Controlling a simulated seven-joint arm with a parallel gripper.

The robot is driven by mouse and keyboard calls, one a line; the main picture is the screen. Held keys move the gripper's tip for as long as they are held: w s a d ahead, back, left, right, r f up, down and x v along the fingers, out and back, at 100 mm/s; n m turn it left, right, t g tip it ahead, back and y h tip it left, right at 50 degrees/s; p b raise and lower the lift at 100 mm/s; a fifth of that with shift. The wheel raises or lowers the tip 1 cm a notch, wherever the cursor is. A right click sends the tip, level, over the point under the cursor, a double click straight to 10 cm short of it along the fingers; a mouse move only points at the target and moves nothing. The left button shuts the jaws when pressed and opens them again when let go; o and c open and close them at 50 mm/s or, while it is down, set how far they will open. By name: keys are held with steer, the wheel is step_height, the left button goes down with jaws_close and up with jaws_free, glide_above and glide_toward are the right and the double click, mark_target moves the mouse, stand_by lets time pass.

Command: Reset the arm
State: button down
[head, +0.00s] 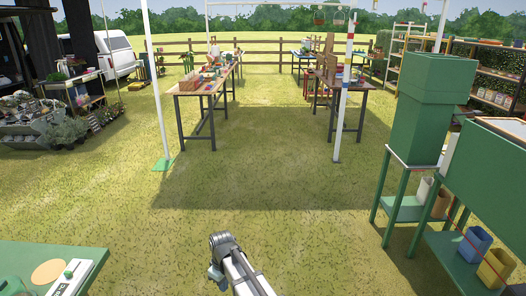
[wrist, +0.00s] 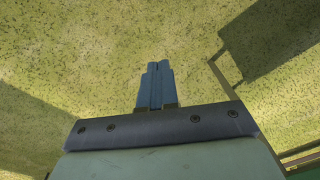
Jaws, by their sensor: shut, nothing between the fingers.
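My arm reaches up from the bottom middle of the head view, over open grass. In the wrist view my gripper (wrist: 155,72) is shut, its two blue-grey fingers side by side with nothing between them. Only grass (wrist: 100,50) shows around the fingertips, with no object touching them. In the head view the fingers themselves cannot be made out clearly.
A green table (head: 95,262) stands at the bottom left. Green shelving with a tall green box (head: 418,115) stands at the right, with pots below. Two laden wooden tables (head: 195,88) stand further off under a white frame. The grass between is clear.

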steer(key=s+d+f+m, duration=0.3)
steer(key=d+m, duration=0.1)
steer(key=d, duration=0.6)
steer(key=s+d+f+m, duration=0.2)
steer(key=d+m, duration=0.2)
steer(key=d, duration=0.7)
steer(key=s+d+f+m, duration=0.3)
steer(key=d, duration=0.7)
steer(key=s+f+g, duration=0.3)
steer(key=s+f, duration=0.6)
steer(key=s, duration=0.5)
steer(key=s+f+g, duration=0.3)
steer(key=s+f, duration=0.7)
steer(key=s, duration=0.5)
steer(key=shift+f+g+h, duration=0.25)
steer(key=shift+g+h, duration=0.05)
steer(key=shift+d, duration=0.1)
